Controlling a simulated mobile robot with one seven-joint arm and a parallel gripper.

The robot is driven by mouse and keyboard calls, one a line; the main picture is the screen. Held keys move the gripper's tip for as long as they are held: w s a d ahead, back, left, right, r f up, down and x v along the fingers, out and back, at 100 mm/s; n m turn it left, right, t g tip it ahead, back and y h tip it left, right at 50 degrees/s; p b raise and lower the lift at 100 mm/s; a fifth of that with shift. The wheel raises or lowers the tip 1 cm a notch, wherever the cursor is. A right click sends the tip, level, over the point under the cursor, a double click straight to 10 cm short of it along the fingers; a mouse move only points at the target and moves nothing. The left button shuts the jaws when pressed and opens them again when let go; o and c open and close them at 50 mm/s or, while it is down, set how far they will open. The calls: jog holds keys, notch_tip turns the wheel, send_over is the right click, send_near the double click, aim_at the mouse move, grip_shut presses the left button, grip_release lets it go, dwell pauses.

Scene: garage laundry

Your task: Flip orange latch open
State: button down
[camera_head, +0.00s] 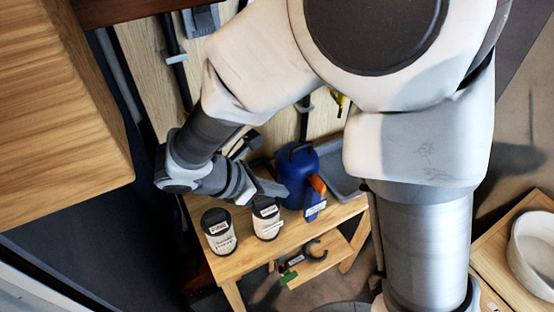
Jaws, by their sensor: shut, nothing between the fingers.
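The orange latch (317,184) stands tilted at the front right of a blue canister (297,170) on a wooden table. A blue base with a white label shows just below the latch. My gripper (273,188) is shut and empty. It points right, and its tip is just left of the canister, above a dark-lidded jar (266,222). The latch is on the far side of the canister's front from my fingertips, with a gap between. I cannot tell whether the gripper touches the canister or the jar.
A second labelled jar (218,232) stands at the table's (240,262) left end. A grey tray (343,172) lies behind the latch. A lower shelf (325,262) holds a dark curved item. A white bowl (535,250) stands far right. A wooden cabinet (60,100) juts in at left.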

aim_at(318, 189)
jog(key=shift+w+d+f, duration=0.7)
jog(key=shift+w+d, duration=0.05)
jog(key=shift+d, duration=0.4)
jog(key=shift+w+d+f, duration=0.65)
jog(key=shift+w+d, duration=0.1)
jog(key=shift+d, duration=0.35)
jog(key=shift+w+d+f, duration=0.7)
jog(key=shift+w+d, duration=0.05)
jog(key=shift+d, duration=0.4)
